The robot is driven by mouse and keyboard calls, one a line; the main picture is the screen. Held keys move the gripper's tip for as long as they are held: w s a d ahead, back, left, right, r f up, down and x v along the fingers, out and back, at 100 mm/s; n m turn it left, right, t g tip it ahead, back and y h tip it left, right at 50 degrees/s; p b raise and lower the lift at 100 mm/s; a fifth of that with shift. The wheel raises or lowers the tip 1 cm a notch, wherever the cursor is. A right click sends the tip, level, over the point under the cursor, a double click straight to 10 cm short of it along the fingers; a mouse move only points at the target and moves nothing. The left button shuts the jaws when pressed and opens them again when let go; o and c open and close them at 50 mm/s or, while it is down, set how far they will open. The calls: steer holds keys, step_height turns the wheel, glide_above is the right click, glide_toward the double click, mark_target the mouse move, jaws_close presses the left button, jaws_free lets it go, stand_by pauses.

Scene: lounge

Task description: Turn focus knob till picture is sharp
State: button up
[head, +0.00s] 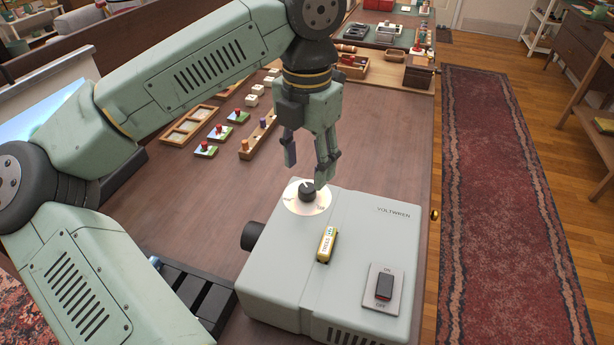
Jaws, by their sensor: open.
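A pale grey projector (345,225) marked VOLTWREN stands on the brown table. On its top, near the far left corner, a black focus knob (307,191) sits at the centre of a round white dial (293,203). The dial's markings are too small to read. A black lens (252,236) points left from the projector's side. My gripper (306,172) is open just above the knob. Its right finger overlaps the knob's right edge in the picture; I cannot tell whether it touches. A screen (40,105) with a pale blue patch is mostly hidden behind my arm, so its sharpness cannot be judged.
Beyond my gripper, a wooden peg block (258,136), small red-knobbed pieces (206,149) and a wooden tray (190,125) lie on the table. A red runner (500,190) covers the floor right.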

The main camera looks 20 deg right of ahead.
mark_target(307, 188)
step_height(307, 188, up, 7)
stand_by(0.3)
steer(key=shift+s, duration=0.1)
